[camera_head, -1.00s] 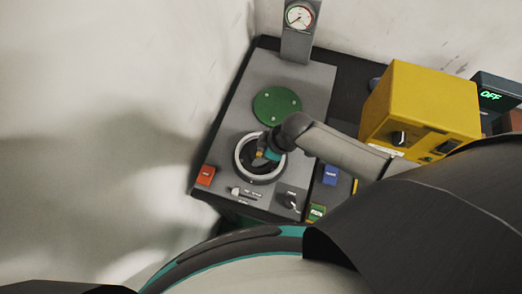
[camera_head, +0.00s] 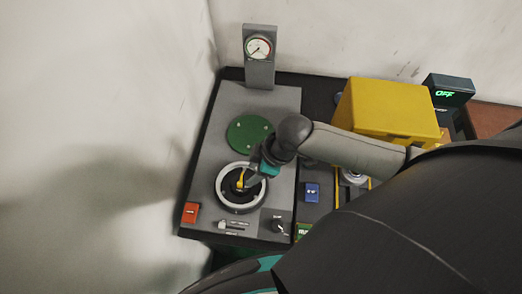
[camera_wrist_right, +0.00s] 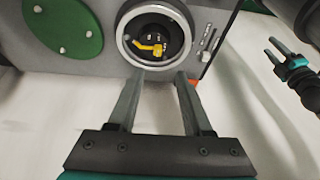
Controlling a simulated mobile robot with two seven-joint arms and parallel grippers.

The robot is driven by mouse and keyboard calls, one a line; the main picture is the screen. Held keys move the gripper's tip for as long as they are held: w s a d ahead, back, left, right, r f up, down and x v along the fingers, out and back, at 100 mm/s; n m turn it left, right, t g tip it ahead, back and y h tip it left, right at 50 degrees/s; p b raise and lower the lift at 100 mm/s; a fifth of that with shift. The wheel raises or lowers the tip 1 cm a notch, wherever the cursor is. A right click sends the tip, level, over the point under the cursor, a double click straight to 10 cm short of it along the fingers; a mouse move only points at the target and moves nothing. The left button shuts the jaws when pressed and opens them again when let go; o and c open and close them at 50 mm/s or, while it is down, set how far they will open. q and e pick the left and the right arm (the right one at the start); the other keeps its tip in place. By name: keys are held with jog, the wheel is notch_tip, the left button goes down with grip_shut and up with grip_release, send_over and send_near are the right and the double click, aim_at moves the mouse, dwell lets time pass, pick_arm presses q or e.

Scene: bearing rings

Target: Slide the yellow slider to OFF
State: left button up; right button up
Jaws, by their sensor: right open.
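A yellow slider-like piece (camera_head: 241,181) sits inside a pale ring (camera_head: 222,195) on the grey panel. It also shows in the right wrist view (camera_wrist_right: 150,46), lying across the dark middle of the ring. My right gripper (camera_wrist_right: 160,74) is open and empty, its fingertips just short of the ring's near edge in that view. In the head view my right gripper (camera_head: 252,179) reaches over the ring's right side and hides part of it. My left gripper (camera_wrist_right: 270,47) shows at the right of the wrist view, fingers apart, away from the panel.
A green disc (camera_head: 249,134) and a gauge post (camera_head: 260,70) stand behind the ring. A red button (camera_head: 190,212), a small pale slider (camera_head: 233,225) and a blue button (camera_head: 312,192) lie around it. A yellow box (camera_head: 388,105) and a display reading OFF (camera_head: 445,94) are right.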

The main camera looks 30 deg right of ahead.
jog(key=shift+v, duration=2.5)
jog(key=shift+s, duration=0.1)
